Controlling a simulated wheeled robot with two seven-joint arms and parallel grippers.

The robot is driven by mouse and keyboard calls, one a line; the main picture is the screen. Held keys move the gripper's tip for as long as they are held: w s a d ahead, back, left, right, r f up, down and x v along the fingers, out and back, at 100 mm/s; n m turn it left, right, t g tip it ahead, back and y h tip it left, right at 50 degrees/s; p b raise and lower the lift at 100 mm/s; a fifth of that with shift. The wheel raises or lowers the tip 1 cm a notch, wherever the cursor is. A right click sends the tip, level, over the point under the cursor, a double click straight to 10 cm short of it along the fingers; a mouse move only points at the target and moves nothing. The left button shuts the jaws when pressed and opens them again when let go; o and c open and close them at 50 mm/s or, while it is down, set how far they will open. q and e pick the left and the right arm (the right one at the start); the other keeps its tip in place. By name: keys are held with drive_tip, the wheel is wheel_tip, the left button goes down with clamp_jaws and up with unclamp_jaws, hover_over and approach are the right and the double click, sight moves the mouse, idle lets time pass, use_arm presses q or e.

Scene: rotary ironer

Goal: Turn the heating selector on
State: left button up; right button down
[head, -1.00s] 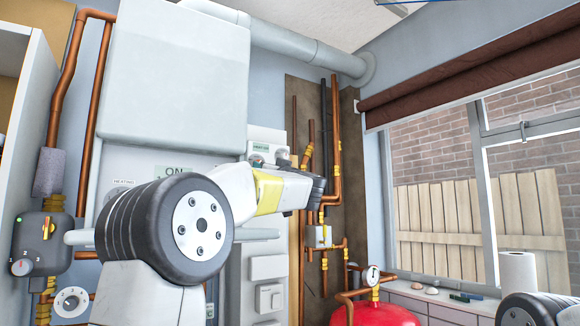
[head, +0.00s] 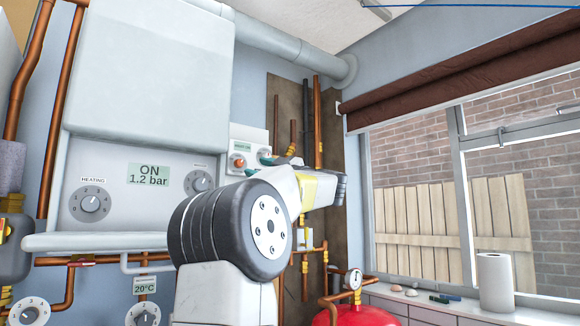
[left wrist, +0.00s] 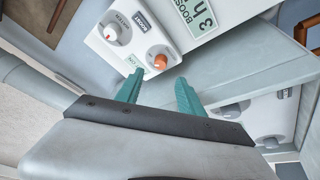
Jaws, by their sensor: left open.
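A small white control panel (head: 247,136) is on the wall right of the boiler, with a green display and an orange knob (head: 238,162). In the left wrist view the orange knob (left wrist: 160,62) sits beside a grey-white knob (left wrist: 112,34) and a "BOOST 3 h" display. The boiler front has a grey dial labelled HEATING (head: 90,203). My left gripper (head: 257,166) is open in front of the small panel. In the left wrist view its teal fingertips (left wrist: 160,79) are apart, with the orange knob just beyond them and nothing between them. My right gripper is out of view.
The boiler (head: 150,75) juts out on the left, with an "ON 1.2 bar" display (head: 149,178). Copper pipes (head: 318,125) run right of the panel. A red tank (head: 362,316) and a paper roll (head: 495,283) are lower right.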

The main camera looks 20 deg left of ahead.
sight(241, 163)
use_arm(q)
drive_tip(key=x, duration=0.7)
drive_tip(key=shift+a+r, duration=0.15)
drive_tip(key=shift+a, duration=0.15)
clamp_jaws()
